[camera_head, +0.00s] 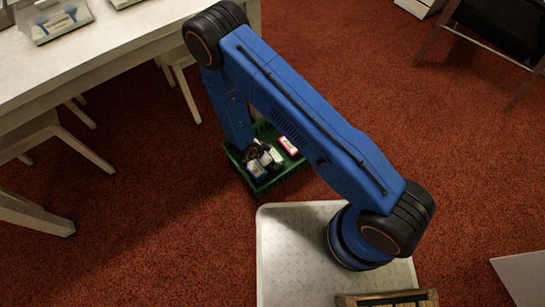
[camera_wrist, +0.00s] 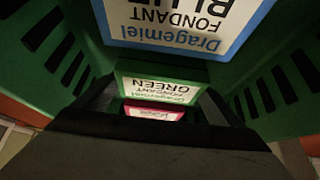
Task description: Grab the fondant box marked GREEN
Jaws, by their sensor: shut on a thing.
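The fondant box marked GREEN (camera_wrist: 155,88), with a white label and green border, lies between the fingers of my gripper (camera_wrist: 157,100) in the wrist view. The gripper is shut on it, inside or at the mouth of a green crate (camera_wrist: 45,50). A box marked BLUE (camera_wrist: 180,25) with a blue border is just beyond it, and a pink-bordered box (camera_wrist: 153,111) shows on the near side. In the head view my gripper (camera_head: 259,154) reaches down into the crate (camera_head: 284,179); the green box cannot be made out clearly there.
In the head view a red-edged box (camera_head: 289,146) lies at the crate's right side. The crate stands on red carpet beside a white table (camera_head: 110,45) and chair legs (camera_head: 85,145). Open carpet (camera_head: 420,130) lies to the right.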

